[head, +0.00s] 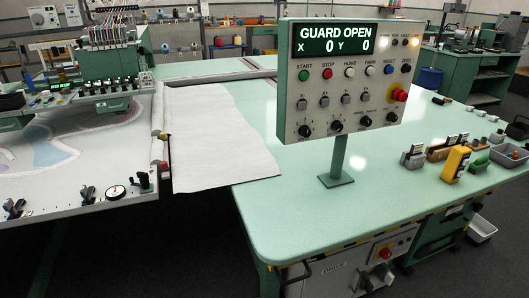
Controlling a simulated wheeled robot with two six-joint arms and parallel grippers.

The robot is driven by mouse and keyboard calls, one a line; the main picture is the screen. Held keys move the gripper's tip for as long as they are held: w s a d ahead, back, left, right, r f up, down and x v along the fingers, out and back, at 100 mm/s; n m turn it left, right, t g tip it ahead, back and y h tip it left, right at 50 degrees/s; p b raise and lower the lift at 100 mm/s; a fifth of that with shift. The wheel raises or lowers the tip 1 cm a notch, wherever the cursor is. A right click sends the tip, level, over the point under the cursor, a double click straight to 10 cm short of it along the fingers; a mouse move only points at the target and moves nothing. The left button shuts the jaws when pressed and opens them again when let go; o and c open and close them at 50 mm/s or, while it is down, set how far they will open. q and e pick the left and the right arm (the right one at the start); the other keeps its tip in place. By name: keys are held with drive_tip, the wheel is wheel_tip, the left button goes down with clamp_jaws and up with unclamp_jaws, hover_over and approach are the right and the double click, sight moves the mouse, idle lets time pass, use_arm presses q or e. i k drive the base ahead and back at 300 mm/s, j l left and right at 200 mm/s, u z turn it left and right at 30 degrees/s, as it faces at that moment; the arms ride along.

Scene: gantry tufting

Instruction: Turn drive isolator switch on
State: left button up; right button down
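Under the front of the green table, a grey cabinet (345,278) carries switchgear. A round red knob (385,253) shows on its front. A grey-white switch-like part (382,275) sits below the knob, partly cut off by the lower picture edge. A small label (334,267) is on the cabinet front, too small to read surely. I cannot tell which of these parts is the drive isolator, or its on/off position. Neither of my grippers is in the head view.
The green tabletop (300,205) is clear in front. A yellow block (456,163) and small parts stand right. A tufting head (105,60) is left.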

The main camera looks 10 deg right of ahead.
sight(386, 253)
drive_tip(key=z, duration=1.5)
